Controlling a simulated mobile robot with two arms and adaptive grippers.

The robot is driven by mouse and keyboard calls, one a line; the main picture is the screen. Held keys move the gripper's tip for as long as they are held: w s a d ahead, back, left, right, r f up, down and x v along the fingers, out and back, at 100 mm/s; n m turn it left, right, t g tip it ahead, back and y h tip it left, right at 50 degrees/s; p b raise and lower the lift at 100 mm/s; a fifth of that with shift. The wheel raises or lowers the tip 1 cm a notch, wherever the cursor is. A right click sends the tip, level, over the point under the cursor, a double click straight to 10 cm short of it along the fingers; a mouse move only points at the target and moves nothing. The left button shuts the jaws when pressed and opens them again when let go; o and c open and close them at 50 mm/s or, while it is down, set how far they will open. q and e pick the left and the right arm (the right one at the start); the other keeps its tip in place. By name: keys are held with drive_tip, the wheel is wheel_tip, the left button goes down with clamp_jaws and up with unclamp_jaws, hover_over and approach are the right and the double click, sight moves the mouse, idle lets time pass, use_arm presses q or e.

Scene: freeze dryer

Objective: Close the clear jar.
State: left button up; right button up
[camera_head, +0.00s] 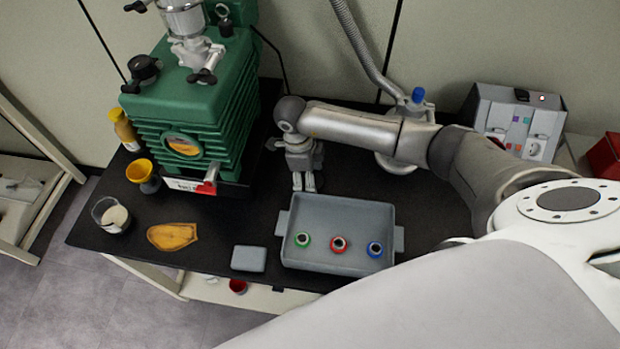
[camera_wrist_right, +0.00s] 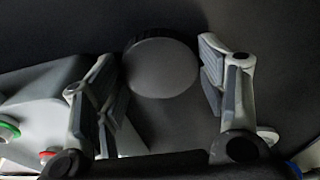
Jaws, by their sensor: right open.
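The clear jar (camera_head: 111,217) stands upright at the left end of the black table, open at the top, with pale contents. My right gripper (camera_head: 304,186) points down just behind the grey tray, far to the right of the jar. In the right wrist view my gripper (camera_wrist_right: 160,90) is open, its fingers spread either side of a round grey disc (camera_wrist_right: 160,67) that looks like a lid. The disc appears untouched by the fingers. I cannot make out the disc in the head view, where the gripper covers that spot. My left gripper is not in view.
The grey tray (camera_head: 338,219) holds green, red and blue ringed pieces. A small grey block (camera_head: 248,259), an orange-yellow flat piece (camera_head: 173,236), a yellow cup (camera_head: 141,172) and a yellow bottle (camera_head: 124,130) stand nearby. The green machine (camera_head: 196,100) rises behind, left of my gripper.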

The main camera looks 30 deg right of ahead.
drive_tip(key=c, duration=0.3)
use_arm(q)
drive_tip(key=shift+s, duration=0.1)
use_arm(e)
drive_tip(key=shift+r, duration=0.1)
use_arm(q)
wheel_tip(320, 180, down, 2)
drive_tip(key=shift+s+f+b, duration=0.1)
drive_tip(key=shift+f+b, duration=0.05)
drive_tip(key=shift+b, duration=1)
use_arm(e)
wheel_tip(320, 180, up, 10)
drive_tip(key=s+a+r+n+t, duration=0.1)
drive_tip(key=s+r+n, duration=0.1)
drive_tip(key=n, duration=0.6)
drive_tip(key=s+a+r+n+t+y, duration=0.1)
drive_tip(key=s+a+r+n, duration=0.1)
drive_tip(key=s+n, duration=0.3)
drive_tip(key=s+a+r+n, duration=0.1)
drive_tip(key=s+r+n, duration=0.2)
drive_tip(key=n, duration=0.9)
drive_tip(key=shift+s+a+r+t, duration=0.15)
drive_tip(key=shift+s+r+t, duration=0.25)
drive_tip(key=shift+r, duration=0.2)
